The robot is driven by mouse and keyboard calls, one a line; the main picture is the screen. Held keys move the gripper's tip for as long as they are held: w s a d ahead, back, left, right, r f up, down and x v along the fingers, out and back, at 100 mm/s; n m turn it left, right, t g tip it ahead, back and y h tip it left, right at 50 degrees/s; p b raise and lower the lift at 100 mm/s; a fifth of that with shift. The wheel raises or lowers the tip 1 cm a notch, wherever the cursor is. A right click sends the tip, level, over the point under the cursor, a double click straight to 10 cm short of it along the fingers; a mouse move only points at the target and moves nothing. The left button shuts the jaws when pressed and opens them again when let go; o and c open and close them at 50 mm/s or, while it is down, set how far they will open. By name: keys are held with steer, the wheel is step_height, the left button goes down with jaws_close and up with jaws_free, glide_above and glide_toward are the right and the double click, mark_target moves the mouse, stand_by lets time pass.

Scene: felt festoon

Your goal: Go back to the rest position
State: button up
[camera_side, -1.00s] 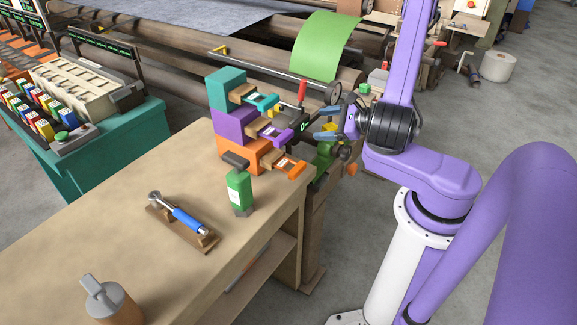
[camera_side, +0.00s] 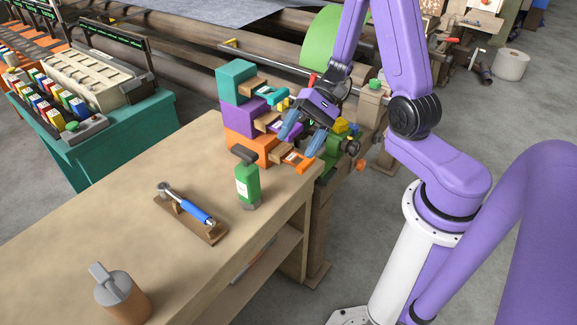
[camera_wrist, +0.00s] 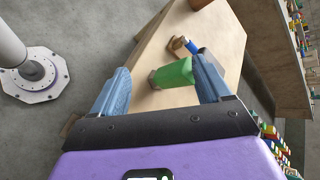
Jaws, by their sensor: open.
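My gripper (camera_side: 302,134) is open and empty in the side view, with its blue fingers pointing down. It hangs just off the right end of the workbench, in front of the stacked drawer blocks. In the wrist view my gripper (camera_wrist: 161,92) shows two blue fingers spread apart. A green bottle (camera_wrist: 173,73) appears between and beyond them, not touched. The same green bottle (camera_side: 247,183) stands upright on the bench in the side view.
Teal (camera_side: 234,83), purple (camera_side: 243,117) and orange (camera_side: 248,148) blocks with pulled-out drawers stand at the bench's far corner. A blue-handled tool (camera_side: 192,211) lies on a wooden rest. A lidded canister (camera_side: 122,297) stands near the front. The bench (camera_side: 110,235) is otherwise mostly bare.

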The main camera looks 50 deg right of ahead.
steer(key=s+a+r+n+h, duration=0.2)
steer(key=s+n+h, duration=0.3)
steer(key=s+n, duration=0.3)
steer(key=s+a+r+n+h, duration=0.2)
steer(key=s+r+n+h, duration=0.3)
steer(key=s+n, duration=0.4)
steer(key=shift+s+r+n, duration=0.2)
steer(key=shift+r+n, duration=0.05)
steer(key=shift+n, duration=1.15)
steer(key=shift+a, duration=0.1)
